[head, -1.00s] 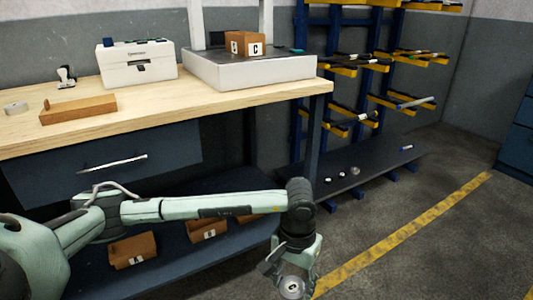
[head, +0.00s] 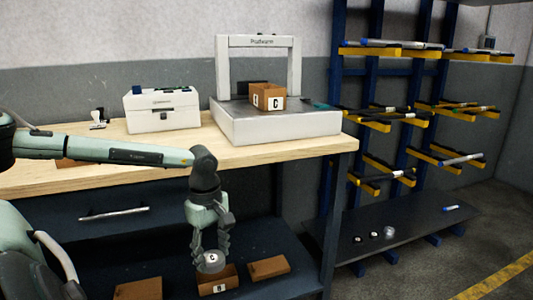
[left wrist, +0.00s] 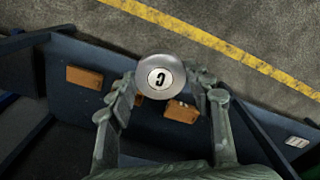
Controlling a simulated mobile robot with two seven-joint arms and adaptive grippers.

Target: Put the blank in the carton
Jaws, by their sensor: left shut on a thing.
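The blank (head: 211,262) is a round metal piece with a white label marked C; it also shows in the left wrist view (left wrist: 161,78). My left gripper (head: 210,254) points down and is shut on it. In the head view the blank appears just above or in front of a brown carton marked B (head: 218,284) on the lower shelf; I cannot tell the gap. A carton marked C (head: 273,103) stands on the white machine on the bench. My right gripper is not in view.
The lower shelf (head: 180,266) also bears other brown boxes, to the right (head: 269,267) and left (head: 138,288). The wooden bench top (head: 190,146) lies above, with a white case (head: 162,110) and the white machine (head: 280,128). A bar rack (head: 410,115) stands at the right.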

